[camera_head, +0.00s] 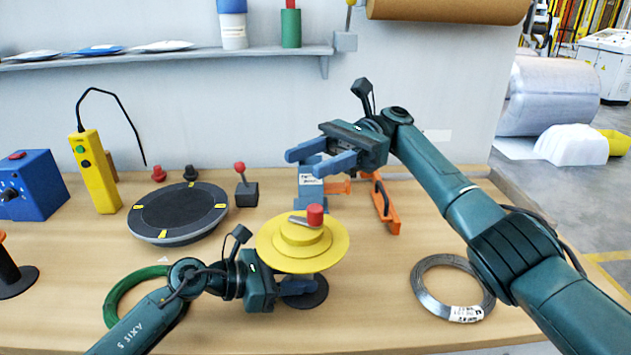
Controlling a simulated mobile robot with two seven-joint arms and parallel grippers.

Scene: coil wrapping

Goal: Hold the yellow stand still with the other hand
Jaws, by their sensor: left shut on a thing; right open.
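The yellow stand (333,240) stands on the table near the middle, with stepped yellow discs, a red knob (315,214) with a grey crank on top, and a dark round base (318,293) below. My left gripper (300,287) is at the stand's lower front, under the wide yellow disc, and is shut on the stand. The disc hides part of its fingers and the grip itself. My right gripper (312,163) is open and empty, above and behind the stand, in front of a blue tool with an orange handle (340,187).
A green coil (118,296) lies at left front and a grey wire coil (428,287) at right. A dark round turntable (180,212), yellow pendant (97,170), small lever box (246,192) and blue box (36,186) stand at left. An orange tool (386,208) lies behind right.

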